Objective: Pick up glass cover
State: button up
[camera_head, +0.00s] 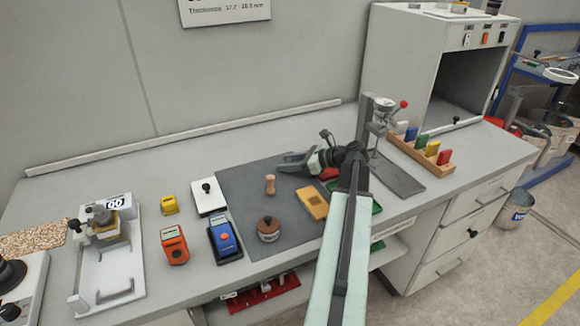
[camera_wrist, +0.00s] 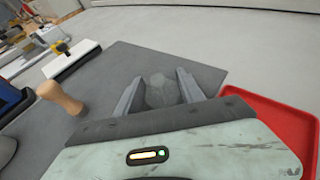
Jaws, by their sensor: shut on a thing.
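My gripper (camera_head: 288,163) is over the back part of the dark grey mat (camera_head: 240,182), its fingers pointing left. In the wrist view, the fingers of my gripper (camera_wrist: 161,84) stand on either side of a faint, see-through grey rounded piece, the glass cover (camera_wrist: 162,93), and are shut on it. The cover is hard to make out against the mat. In the head view I cannot pick it out clearly. Whether it touches the mat or is lifted, I cannot tell.
A wooden-handled tool (camera_head: 270,185) stands on the mat, with a yellow-orange block (camera_head: 313,203) and a brown round pot (camera_head: 268,230) nearby. A red tray (camera_wrist: 275,125) lies right of my gripper. A gauge stand (camera_head: 379,125) rises at the right. The bench behind the mat is clear.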

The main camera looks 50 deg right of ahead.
aim_at(290, 159)
jog(key=shift+r, duration=0.1)
notch_tip(290, 159, up, 3)
jog(key=p, duration=0.3)
jog(key=shift+r, duration=0.2)
jog(key=shift+s+r+p, duration=0.25)
jog(key=shift+s+p, duration=0.05)
jog(key=shift+p, duration=0.25)
jog(key=s, duration=0.5)
jog(key=s+a, duration=0.1)
jog(key=s, duration=0.4)
jog(key=s+a+r, duration=0.1)
jog(key=s, duration=0.4)
jog(key=shift+s+p, duration=0.2)
jog(key=shift+p, duration=0.2)
